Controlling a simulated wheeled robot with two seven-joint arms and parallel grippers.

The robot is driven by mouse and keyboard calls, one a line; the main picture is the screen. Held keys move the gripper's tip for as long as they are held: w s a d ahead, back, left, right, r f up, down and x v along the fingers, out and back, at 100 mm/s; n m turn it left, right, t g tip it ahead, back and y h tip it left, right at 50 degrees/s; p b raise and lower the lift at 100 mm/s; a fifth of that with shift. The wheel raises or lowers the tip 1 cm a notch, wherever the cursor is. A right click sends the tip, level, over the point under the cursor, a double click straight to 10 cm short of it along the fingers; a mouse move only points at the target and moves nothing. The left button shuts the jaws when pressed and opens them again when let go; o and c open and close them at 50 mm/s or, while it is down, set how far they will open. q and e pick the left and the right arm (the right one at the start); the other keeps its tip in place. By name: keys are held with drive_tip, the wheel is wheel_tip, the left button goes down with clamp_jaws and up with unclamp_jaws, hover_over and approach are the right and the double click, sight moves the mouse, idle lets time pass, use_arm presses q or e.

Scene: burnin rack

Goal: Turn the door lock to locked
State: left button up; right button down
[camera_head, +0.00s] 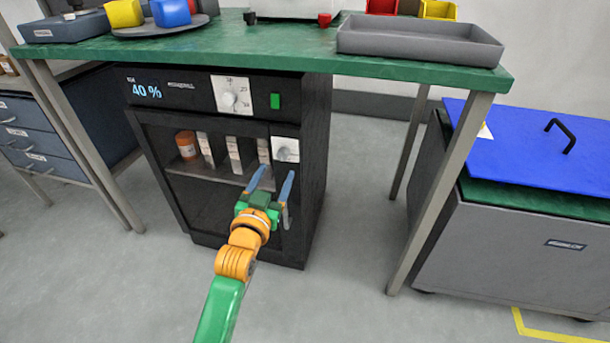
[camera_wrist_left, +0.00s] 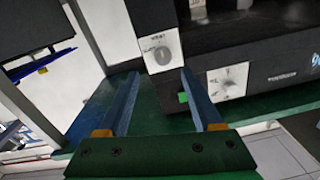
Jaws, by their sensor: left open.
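The door lock is a round grey knob (camera_head: 286,154) on a white plate at the upper right of the black cabinet's door (camera_head: 212,208). In the left wrist view the lock knob (camera_wrist_left: 162,55) shows ahead, between the lines of my two fingers and apart from them. Which way the knob is turned is too small to tell. My left gripper (camera_head: 275,178) is open and empty, just below and in front of the lock. Its two blue fingers (camera_wrist_left: 159,76) are spread in the left wrist view. My right gripper is not in view.
Above the door are a dial (camera_head: 232,95), a green switch (camera_head: 275,101) and a "40 %" display (camera_head: 146,91). A green table (camera_head: 220,48) overhangs the cabinet, with a leg (camera_head: 440,195) to the right. A blue-lidded bin (camera_head: 540,135) stands further right.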

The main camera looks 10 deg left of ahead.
sight(282, 156)
use_arm(q)
drive_tip(key=w, duration=0.2)
drive_tip(key=w+b, duration=0.1)
drive_tip(key=w, duration=0.1)
drive_tip(key=w+b, duration=0.1)
drive_tip(key=shift+w+a+f, duration=0.2)
drive_tip(key=shift+w+a, duration=0.15)
drive_tip(key=shift+w, duration=0.05)
drive_tip(key=shift+w+r, duration=0.1)
drive_tip(key=shift+w, duration=0.4)
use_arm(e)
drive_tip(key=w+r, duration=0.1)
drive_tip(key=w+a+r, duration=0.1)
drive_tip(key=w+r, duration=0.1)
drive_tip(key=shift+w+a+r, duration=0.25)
use_arm(q)
drive_tip(key=shift+c, duration=0.3)
clamp_jaws()
